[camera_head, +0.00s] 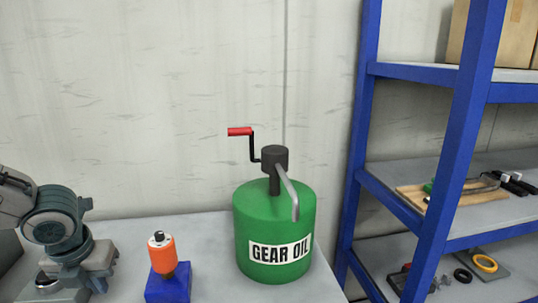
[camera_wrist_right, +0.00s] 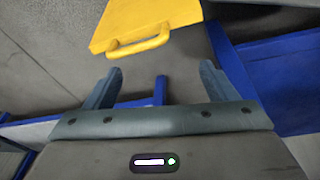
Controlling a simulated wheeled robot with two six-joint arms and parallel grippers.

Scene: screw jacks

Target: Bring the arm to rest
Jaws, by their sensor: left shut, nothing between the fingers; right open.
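Part of my left arm comes in at the left edge of the head view, and my left gripper (camera_head: 85,270) is at the lower left, low over the bench or near it. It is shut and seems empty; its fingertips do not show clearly. My right gripper (camera_wrist_right: 160,85) shows only in the right wrist view. Its two fingers are wide apart, with nothing held between them.
A green gear oil can (camera_head: 276,222) with a red-handled crank pump stands on the grey bench (camera_head: 210,285), right of an orange cylinder (camera_head: 163,254) on a blue block (camera_head: 168,284). A blue shelf rack (camera_head: 465,130) stands right. A yellow handled object (camera_wrist_right: 145,22) lies beyond my right fingers.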

